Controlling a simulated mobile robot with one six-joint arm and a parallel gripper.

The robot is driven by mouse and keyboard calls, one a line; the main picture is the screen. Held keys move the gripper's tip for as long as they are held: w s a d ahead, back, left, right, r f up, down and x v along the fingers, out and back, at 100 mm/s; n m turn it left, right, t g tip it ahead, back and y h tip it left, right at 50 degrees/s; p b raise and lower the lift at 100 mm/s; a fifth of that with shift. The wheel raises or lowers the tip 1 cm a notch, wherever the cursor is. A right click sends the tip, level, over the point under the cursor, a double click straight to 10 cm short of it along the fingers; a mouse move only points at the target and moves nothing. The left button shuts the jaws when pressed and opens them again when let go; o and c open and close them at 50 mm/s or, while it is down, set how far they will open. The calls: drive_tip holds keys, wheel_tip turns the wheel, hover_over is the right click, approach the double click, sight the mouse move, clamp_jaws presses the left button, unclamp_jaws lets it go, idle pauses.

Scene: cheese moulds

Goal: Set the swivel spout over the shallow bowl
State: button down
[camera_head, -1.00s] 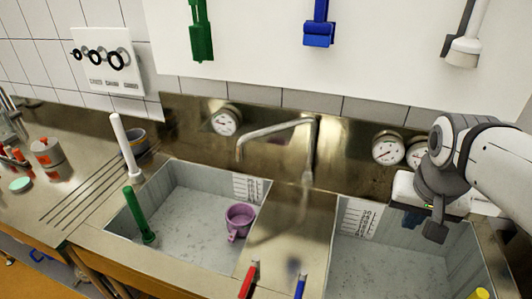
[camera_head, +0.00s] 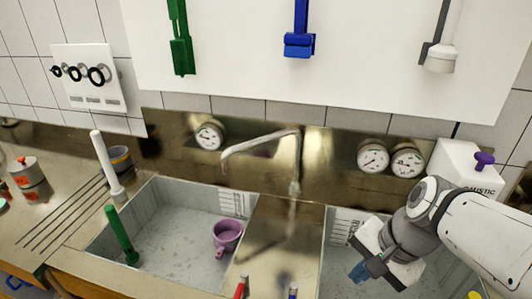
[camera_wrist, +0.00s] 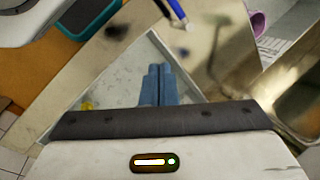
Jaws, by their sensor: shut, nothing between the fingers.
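The swivel spout (camera_head: 262,138) is a bent metal pipe rising from the steel between the two sink bowls. Its arm points left, with the downturned tip toward the left bowl (camera_head: 172,195); whether the tip is over that bowl I cannot tell. The right bowl (camera_head: 335,270) is partly hidden by my arm. The left bowl's depth scale looks shorter, but which bowl is shallower is not certain. My gripper (camera_head: 358,272) is over the right bowl, right of and nearer than the spout, touching nothing visible. Its blue fingers are together and empty in the wrist view (camera_wrist: 158,85).
A purple mug (camera_head: 228,236) and a green brush (camera_head: 122,237) are in the left bowl. Gauges (camera_head: 373,158) line the back wall. A white caustic container (camera_head: 465,165) stands behind my arm.

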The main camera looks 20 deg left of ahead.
drive_tip(key=w+a+f+m+y, duration=0.1)
drive_tip(key=w+a+m+y, duration=0.3)
drive_tip(key=w+a+m, duration=0.4)
drive_tip(key=w+a+f+m+t+y+p, duration=0.1)
drive_tip(key=w+a+m+y, duration=0.4)
drive_tip(key=w+a+m, duration=0.3)
drive_tip(key=w+a+f+m+y, duration=0.1)
drive_tip(key=w+a+m+y, duration=0.4)
drive_tip(key=a+m, duration=1)
drive_tip(key=shift+w+a+t+p, duration=0.3)
drive_tip(key=shift+w+a+p, duration=0.05)
drive_tip(key=shift+w+a, duration=1.2)
